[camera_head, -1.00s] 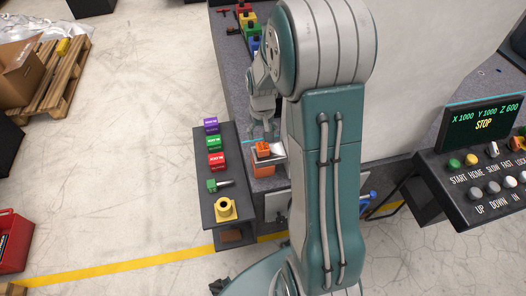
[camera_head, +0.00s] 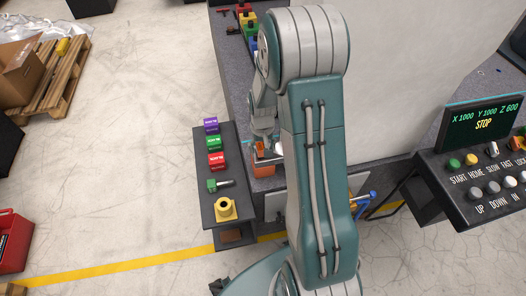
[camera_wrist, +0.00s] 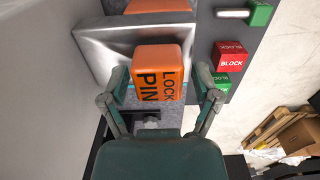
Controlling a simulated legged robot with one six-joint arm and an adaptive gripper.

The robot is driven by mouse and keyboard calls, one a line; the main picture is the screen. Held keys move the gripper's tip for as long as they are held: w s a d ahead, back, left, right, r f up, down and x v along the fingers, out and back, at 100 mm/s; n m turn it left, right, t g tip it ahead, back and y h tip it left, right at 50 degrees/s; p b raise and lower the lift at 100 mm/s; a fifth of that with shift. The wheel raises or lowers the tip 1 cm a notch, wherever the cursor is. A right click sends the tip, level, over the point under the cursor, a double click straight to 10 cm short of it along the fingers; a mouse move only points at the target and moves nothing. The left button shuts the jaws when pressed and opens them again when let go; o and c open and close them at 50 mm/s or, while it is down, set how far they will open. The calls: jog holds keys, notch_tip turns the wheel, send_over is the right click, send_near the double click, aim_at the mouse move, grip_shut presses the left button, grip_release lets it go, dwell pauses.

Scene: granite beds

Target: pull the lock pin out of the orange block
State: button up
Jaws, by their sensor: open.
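An orange piece lettered LOCK PIN (camera_wrist: 160,75) stands close in front of me in the wrist view. My gripper (camera_wrist: 161,76) is open, with one finger on either side of this piece. I cannot tell whether the fingers touch it. Behind it is a shiny metal part (camera_wrist: 102,48), with more orange (camera_wrist: 158,5) beyond at the top edge. In the head view the orange block (camera_head: 263,170) sits at the bed's near left corner, beneath my gripper (camera_head: 263,142); my arm hides part of this area. The pin's shaft is not visible.
A dark side shelf (camera_head: 236,155) left of the block holds purple, green and red blocks (camera_head: 216,161), a green-handled pin (camera_head: 220,184) and a yellow holder (camera_head: 225,209). A control panel (camera_head: 483,180) reading STOP stands right.

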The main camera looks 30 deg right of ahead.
grip_shut()
jog(key=shift+r, duration=0.7)
notch_tip(320, 180, up, 10)
dwell(1.9)
